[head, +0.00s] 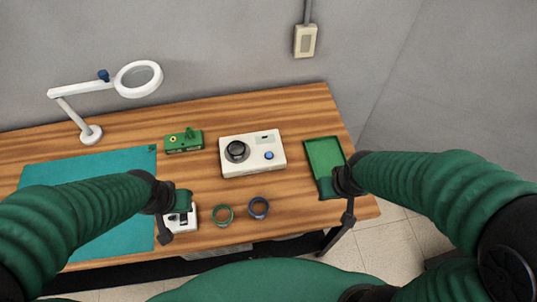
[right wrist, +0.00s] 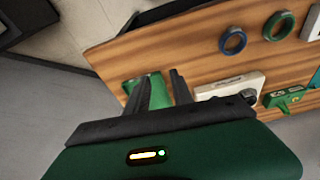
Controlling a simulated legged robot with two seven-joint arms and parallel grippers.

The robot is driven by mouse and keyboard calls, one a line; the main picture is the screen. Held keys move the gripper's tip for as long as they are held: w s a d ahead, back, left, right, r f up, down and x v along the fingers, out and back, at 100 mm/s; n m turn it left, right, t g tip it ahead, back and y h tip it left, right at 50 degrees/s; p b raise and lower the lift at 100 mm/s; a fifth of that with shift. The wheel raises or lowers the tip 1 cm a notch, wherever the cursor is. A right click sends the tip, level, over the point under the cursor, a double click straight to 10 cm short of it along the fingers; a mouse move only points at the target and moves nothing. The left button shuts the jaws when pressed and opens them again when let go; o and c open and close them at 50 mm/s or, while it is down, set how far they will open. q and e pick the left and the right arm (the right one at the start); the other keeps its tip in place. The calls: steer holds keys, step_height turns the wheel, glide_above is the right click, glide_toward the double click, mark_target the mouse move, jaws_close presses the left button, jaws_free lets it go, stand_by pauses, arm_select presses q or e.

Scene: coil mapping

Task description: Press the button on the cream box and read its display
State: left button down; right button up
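The cream box (head: 256,168) sits mid-table in the head view. On its top are a black round part (head: 236,150), a blue button (head: 269,155) and a small greyish display (head: 265,139), too small to read. The box shows partly in the right wrist view (right wrist: 232,87), beyond my fingers. My right gripper (right wrist: 161,74) is open and empty, its fingers apart above the green tray, to the right of the box. My left gripper (head: 181,213) is over a small white device (head: 190,224) at the table's front; its fingers are not clear.
The green tray (head: 323,152) lies right of the box. A green ring (head: 223,224) and a dark ring (head: 258,216) lie in front. A green device (head: 183,147), teal mat (head: 75,175) and magnifier lamp (head: 91,133) are left. Bare wood lies between box and rings.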

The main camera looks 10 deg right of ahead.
jaws_close()
stand_by(1.1)
